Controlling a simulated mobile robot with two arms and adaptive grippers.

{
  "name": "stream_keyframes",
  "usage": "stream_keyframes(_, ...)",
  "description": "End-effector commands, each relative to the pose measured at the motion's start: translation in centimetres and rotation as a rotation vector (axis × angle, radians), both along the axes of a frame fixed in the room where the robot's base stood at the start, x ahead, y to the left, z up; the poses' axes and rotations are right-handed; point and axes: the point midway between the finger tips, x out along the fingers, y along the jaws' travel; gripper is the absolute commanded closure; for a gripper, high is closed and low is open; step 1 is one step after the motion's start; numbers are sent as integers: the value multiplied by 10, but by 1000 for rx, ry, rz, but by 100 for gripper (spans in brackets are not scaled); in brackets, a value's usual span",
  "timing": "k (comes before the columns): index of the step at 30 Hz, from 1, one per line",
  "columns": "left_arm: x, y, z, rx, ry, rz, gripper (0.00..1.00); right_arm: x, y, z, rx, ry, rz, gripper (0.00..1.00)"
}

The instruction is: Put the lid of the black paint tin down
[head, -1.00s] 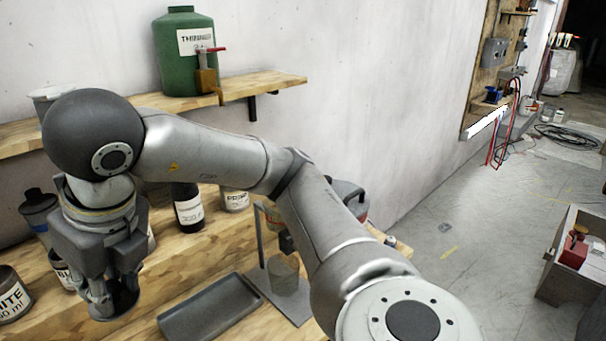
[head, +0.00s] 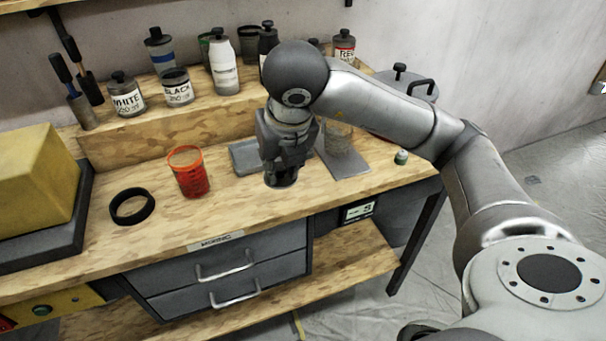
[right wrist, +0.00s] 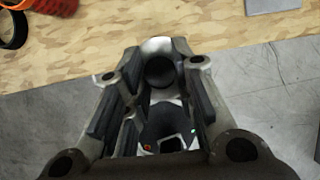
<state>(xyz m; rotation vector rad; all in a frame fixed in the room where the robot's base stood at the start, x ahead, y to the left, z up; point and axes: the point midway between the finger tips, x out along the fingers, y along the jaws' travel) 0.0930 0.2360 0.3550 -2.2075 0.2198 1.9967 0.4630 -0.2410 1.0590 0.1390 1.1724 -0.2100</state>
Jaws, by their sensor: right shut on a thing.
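The black paint tin (head: 177,88), with a "BLACK" label, stands on the raised shelf of the workbench. It has no knobbed lid on top, unlike the white tin (head: 125,96) beside it. My right gripper (head: 283,172) points down above the bench top, right of the red cup and by the grey tray. It is shut on the dark round lid (head: 281,181), mostly hidden under the fingers. In the right wrist view, the lid's dark knob (right wrist: 160,73) shows between the fingers. My left gripper is not in view.
On the bench top are a black ring (head: 132,206), a red cup (head: 188,172), a grey tray (head: 245,157) and a small bottle (head: 401,157). A yellow block (head: 35,180) stands at left. Bare wood lies between the cup and the front edge.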

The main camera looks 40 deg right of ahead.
Motion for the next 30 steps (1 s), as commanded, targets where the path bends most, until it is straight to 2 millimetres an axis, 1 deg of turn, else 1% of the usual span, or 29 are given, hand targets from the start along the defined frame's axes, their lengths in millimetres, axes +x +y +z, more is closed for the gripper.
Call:
stream_keyframes(1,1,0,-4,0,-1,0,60,4,-8,-8,2,7,-5,90)
stream_keyframes(5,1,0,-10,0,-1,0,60,19,-28,-20,2,7,-5,90)
stream_keyframes(8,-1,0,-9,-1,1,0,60,33,-48,-30,-1,7,-7,90)
stream_keyframes(9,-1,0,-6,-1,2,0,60,37,-53,-38,-3,10,-4,90)
stream_keyframes(13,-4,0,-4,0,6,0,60,48,-67,-59,-2,6,-2,90)
stream_keyframes(15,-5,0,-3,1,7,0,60,52,-72,-66,-3,4,-2,90)
stream_keyframes(20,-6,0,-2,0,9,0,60,57,-77,-75,-1,1,1,90)
stream_keyframes(23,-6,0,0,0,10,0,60,61,-84,-87,-2,5,0,90)
stream_keyframes(27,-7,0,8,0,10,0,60,60,-82,-104,-1,5,2,90)
stream_keyframes(30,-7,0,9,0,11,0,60,61,-82,-112,-1,2,1,90)
